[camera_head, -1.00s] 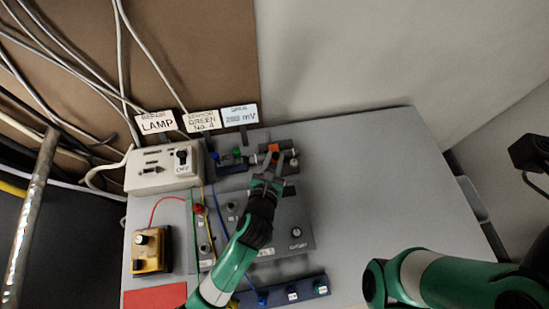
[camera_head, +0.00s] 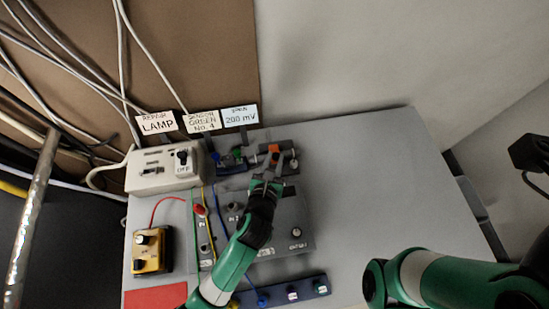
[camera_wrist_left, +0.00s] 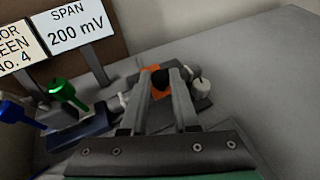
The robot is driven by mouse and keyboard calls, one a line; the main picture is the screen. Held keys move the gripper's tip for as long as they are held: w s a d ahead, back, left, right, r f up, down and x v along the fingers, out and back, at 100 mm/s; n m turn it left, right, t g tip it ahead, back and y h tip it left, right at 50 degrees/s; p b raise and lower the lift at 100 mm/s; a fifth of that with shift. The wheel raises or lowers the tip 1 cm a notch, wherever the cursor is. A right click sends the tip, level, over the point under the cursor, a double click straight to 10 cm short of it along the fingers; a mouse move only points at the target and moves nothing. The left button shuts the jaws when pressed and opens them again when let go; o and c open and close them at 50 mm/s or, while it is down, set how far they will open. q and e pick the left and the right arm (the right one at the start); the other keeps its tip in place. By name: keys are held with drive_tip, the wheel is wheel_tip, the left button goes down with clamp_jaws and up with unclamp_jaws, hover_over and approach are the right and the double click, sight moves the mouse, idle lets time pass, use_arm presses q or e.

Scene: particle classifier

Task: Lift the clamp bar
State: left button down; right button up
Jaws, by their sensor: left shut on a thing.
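The clamp bar (camera_head: 274,148), a small part with an orange block and a dark middle, is at the back of the grey table. In the left wrist view, the orange part (camera_wrist_left: 152,74) shows between and behind the fingertips. My left gripper (camera_head: 280,160) reaches it from the front. In the wrist view, the left gripper (camera_wrist_left: 161,80) is shut on the bar's dark middle. The fingers hide part of the bar. Whether it is clear of its dark base cannot be told.
A white switch box (camera_head: 160,172) stands left of the bar. Green (camera_wrist_left: 66,92) and blue (camera_wrist_left: 12,112) plugs rise beside it. Label cards, including "SPAN 200 mV" (camera_head: 240,117), stand behind. A grey control panel (camera_head: 285,222) lies in front. The table's right side is clear.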

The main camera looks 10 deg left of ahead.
sight(273, 146)
use_arm(q)
drive_tip(key=shift+w+a+r+n+g+h+p, duration=0.1)
drive_tip(key=shift+w+r+n+g+h+p, duration=0.4)
drive_tip(key=shift+p, duration=1.7)
drive_tip(key=shift+w+a+r+m+g+y+p, duration=0.15)
drive_tip(key=shift+r+g+p, duration=0.55)
drive_tip(key=shift+p, duration=1.5)
drive_tip(key=shift+w+a+r+n+g+h+p, duration=0.25)
drive_tip(key=shift+r+g+p, duration=0.4)
drive_tip(key=shift+p, duration=1.55)
drive_tip(key=shift+w+f+g+p, duration=0.15)
drive_tip(key=shift+w+g+p, duration=0.2)
drive_tip(key=shift+g, duration=0.4)
drive_tip(key=shift+w+a+g, duration=0.1)
drive_tip(key=shift+w+g, duration=0.25)
drive_tip(key=shift+g, duration=0.15)
